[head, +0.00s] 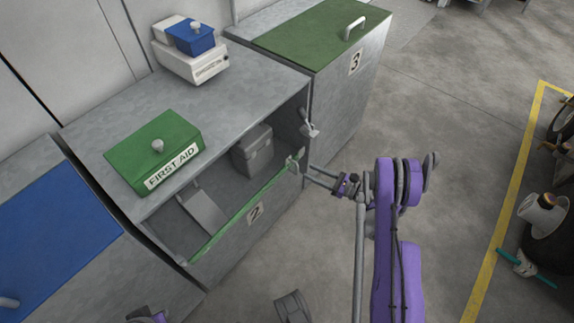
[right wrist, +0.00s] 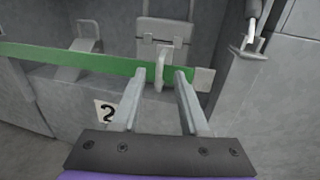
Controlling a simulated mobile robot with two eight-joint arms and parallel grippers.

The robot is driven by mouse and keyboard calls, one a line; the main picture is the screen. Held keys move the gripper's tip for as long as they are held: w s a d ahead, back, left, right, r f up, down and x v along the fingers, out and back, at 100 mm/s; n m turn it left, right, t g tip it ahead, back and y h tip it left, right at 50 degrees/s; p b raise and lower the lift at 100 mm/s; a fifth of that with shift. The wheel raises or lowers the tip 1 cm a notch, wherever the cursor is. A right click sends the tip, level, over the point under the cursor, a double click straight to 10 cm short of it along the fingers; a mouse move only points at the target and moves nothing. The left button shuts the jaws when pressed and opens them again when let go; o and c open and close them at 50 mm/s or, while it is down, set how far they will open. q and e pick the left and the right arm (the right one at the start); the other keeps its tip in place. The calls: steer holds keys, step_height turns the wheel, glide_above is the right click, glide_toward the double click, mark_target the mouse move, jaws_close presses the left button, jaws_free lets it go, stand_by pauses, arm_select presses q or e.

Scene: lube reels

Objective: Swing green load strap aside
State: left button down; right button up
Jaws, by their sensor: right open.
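The green load strap (head: 240,216) runs straight across the open front of cabinet 2, and it also shows in the right wrist view (right wrist: 105,60). A pale upright handle (right wrist: 160,70) sits near the strap's right end. My right gripper (head: 311,173) is open at that end, in front of the cabinet. In the right wrist view its two fingertips (right wrist: 165,72) stand on either side of the handle, with a gap; I cannot tell whether either touches it. My left gripper's fingers are not in view; only a bit of purple arm shows at the bottom edge.
Inside cabinet 2 (head: 255,240) are a grey latched box (head: 252,150) and a slanted grey plate (head: 203,208). A grey hook (head: 310,130) is on the right post. A green first aid box (head: 153,150) and a white-and-blue box (head: 192,55) stand on top.

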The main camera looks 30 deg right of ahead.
mark_target(289, 164)
steer(key=x, duration=0.9)
steer(key=shift+w+a, duration=0.2)
steer(key=shift+w, duration=0.05)
steer(key=c, duration=0.7)
steer(key=shift+a+f+b, duration=0.1)
steer(key=shift+a+b, duration=0.1)
steer(key=shift+b, duration=0.1)
stand_by(0.4)
